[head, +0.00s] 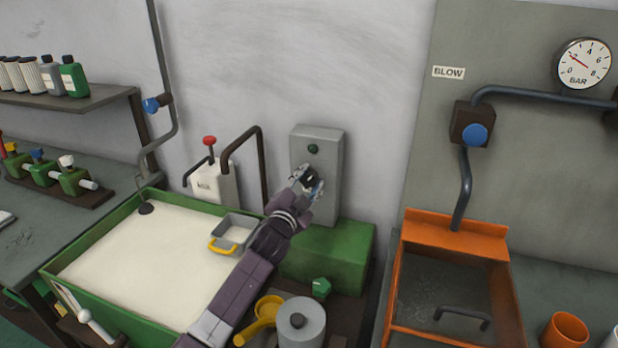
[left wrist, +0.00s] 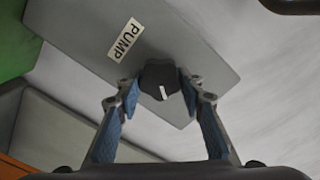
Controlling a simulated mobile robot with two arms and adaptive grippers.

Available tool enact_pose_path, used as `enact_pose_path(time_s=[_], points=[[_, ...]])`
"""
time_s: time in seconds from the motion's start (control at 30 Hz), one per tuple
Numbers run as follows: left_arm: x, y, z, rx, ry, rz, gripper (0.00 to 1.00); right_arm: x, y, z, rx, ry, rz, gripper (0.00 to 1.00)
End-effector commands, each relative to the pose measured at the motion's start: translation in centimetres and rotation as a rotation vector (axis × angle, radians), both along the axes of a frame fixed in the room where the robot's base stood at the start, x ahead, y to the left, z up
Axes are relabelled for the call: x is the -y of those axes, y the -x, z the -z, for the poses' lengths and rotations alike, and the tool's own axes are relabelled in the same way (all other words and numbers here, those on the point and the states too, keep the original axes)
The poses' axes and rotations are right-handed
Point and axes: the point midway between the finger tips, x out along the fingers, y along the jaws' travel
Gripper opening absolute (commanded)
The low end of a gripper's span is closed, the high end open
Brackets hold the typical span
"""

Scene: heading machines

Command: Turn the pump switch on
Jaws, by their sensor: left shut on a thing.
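The pump switch is a black rotary knob (left wrist: 160,80) with a white mark, on a grey box (head: 327,150) fixed to the wall. A label reading PUMP (left wrist: 126,40) is beside the knob in the left wrist view. My left gripper (head: 308,180) is at the front of the box, its two blue-padded fingers (left wrist: 160,95) closed on both sides of the knob. My right gripper is not in view.
A green-rimmed tank (head: 150,250) of pale liquid lies left, with a grey scoop (head: 238,228) at its edge. A green block (head: 345,255) is under the box. An orange bin (head: 450,228) is right.

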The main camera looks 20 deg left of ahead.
Motion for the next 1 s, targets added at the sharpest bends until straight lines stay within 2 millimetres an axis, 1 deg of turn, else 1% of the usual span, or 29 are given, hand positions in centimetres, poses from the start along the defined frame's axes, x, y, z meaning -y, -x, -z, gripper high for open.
enact_pose_path(time_s=[0.6, 0.8, 1.0], points=[[0.1, 0.0, 0.2, 0.020, -0.589, -0.001, 0.11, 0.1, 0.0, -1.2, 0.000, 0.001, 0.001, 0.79], [0.0, 0.0, 0.3, 0.025, -0.760, -0.001, 0.11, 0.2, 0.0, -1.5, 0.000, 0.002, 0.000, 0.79], [0.0, 0.0, 0.4, 0.030, -0.892, -0.001, 0.11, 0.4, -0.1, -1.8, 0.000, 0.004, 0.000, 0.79]])
